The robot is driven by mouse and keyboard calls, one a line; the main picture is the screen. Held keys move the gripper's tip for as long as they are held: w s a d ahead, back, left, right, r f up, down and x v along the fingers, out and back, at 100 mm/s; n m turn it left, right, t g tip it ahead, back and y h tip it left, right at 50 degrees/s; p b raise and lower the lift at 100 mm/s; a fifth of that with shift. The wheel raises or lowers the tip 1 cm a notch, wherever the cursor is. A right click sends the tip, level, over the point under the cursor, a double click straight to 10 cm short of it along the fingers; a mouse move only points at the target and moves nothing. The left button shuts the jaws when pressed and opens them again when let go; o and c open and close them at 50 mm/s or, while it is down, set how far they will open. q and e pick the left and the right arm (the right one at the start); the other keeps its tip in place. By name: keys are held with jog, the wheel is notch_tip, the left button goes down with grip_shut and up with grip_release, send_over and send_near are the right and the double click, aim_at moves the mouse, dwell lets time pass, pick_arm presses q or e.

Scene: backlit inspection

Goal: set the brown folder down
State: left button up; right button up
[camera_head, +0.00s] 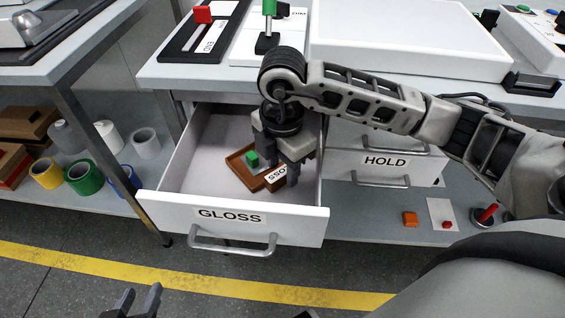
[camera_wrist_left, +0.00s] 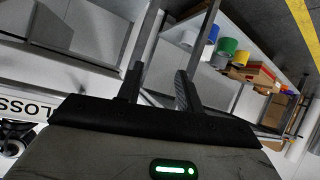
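My right gripper (camera_head: 279,168) reaches down into the open GLOSS drawer (camera_head: 205,190) in the head view. A brown piece (camera_head: 271,186) with a white label, its letters partly hidden, shows at its fingers; it may be the brown folder. Beside it a shallow brown tray-like thing (camera_head: 236,160) lies on the drawer floor, with a small green block (camera_head: 251,158) at it. The fingers and wrist hide part of these, and I cannot tell whether the fingers grip the labelled piece. My left gripper (camera_head: 137,302) is low in front of the drawer, open and empty; it also shows in the left wrist view (camera_wrist_left: 158,88).
The drawer front has a handle (camera_head: 232,246). The HOLD drawer (camera_head: 384,163) to the right is shut. A white panel (camera_head: 408,38) lies on the bench top above. Tape rolls (camera_head: 84,177) and boxes stand on the shelf at left. The drawer's left floor is free.

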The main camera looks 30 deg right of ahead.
jog(key=shift+r, duration=0.5)
pick_arm(q)
jog(key=shift+t, duration=0.4)
jog(key=r+p, duration=0.1)
jog(key=r, duration=0.1)
jog(key=a+r+p, duration=0.1)
jog(key=r, duration=0.1)
jog(key=shift+s+p, duration=0.25)
jog(key=shift+p, duration=0.05)
pick_arm(e)
notch_tip(320, 180, up, 11)
jog(key=shift+r, duration=0.2)
pick_arm(q)
jog(key=shift+f, duration=0.1)
